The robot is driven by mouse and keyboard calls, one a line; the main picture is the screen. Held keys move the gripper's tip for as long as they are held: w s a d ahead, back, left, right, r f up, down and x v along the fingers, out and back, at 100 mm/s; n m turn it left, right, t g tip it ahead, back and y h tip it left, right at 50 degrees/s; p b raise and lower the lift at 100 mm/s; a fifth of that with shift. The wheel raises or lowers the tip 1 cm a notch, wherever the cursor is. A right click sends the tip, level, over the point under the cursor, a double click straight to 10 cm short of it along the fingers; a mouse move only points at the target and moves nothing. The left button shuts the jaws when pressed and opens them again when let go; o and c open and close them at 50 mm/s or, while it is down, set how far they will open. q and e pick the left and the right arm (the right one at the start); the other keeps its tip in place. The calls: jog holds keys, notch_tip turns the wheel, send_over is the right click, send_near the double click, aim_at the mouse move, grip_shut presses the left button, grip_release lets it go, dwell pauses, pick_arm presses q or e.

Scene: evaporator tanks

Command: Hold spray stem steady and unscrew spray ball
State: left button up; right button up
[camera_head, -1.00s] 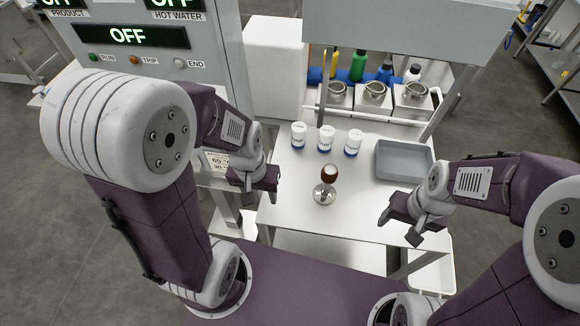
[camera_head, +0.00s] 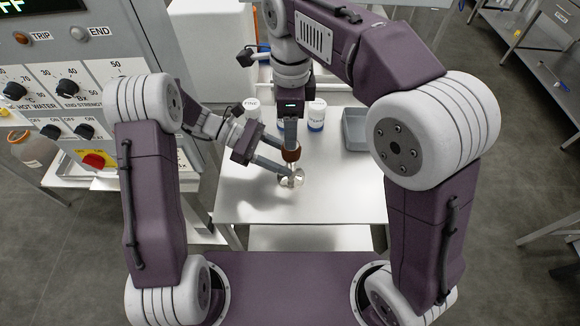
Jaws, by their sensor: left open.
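The spray ball (camera_head: 291,153) is a brown rounded piece on top of a short stem. The stem rises from a shiny metal foot (camera_head: 298,180) on the white table; the stem itself is mostly hidden by my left gripper. My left gripper (camera_head: 287,161) is open and comes in from the left, its two fingers reaching towards the stem just below the ball. My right gripper (camera_head: 290,137) points straight down from above, its tip at the top of the ball. It is seen edge-on, so its grip on the ball cannot be made out.
White table (camera_head: 345,195) is clear at the front and right. Behind stand white labelled jars (camera_head: 317,117), one partly hidden by my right arm, and a grey tray (camera_head: 354,132). A control panel (camera_head: 60,95) with knobs is close on the left.

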aim_at(301, 178)
pick_arm(q)
jog(key=x, duration=0.4)
jog(key=shift+d+f, duration=0.1)
jog(key=shift+d, duration=0.15)
jog(key=shift+d+f, duration=0.15)
jog(key=shift+d, duration=0.15)
jog(key=shift+s+a, duration=0.1)
jog(key=shift+s, duration=0.05)
grip_shut()
dwell(0.8)
